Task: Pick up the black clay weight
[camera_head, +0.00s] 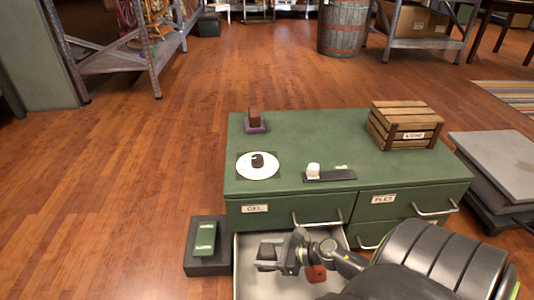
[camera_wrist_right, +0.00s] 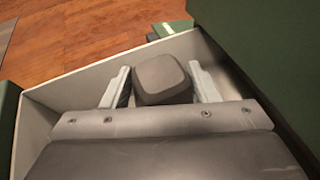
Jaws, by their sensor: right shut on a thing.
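The black clay weight (camera_wrist_right: 160,78) is a dark, rounded block between the two fingers of my right gripper (camera_wrist_right: 161,88) in the right wrist view. The right gripper is shut on it. In the head view my right gripper (camera_head: 280,255) is within the open drawer (camera_head: 252,285) under the "GEL" label, and the dark weight (camera_head: 267,252) shows at its tips. I cannot tell whether the weight touches the drawer floor. My left gripper is not in view.
The green cabinet top (camera_head: 300,130) holds a wooden crate (camera_head: 405,125), a white disc (camera_head: 245,168) with a dark piece on it, a black tray with a white piece, and a brown piece on a purple base. A red block (camera_head: 316,273) shows beside my right arm. A green block (camera_head: 205,238) stands left.

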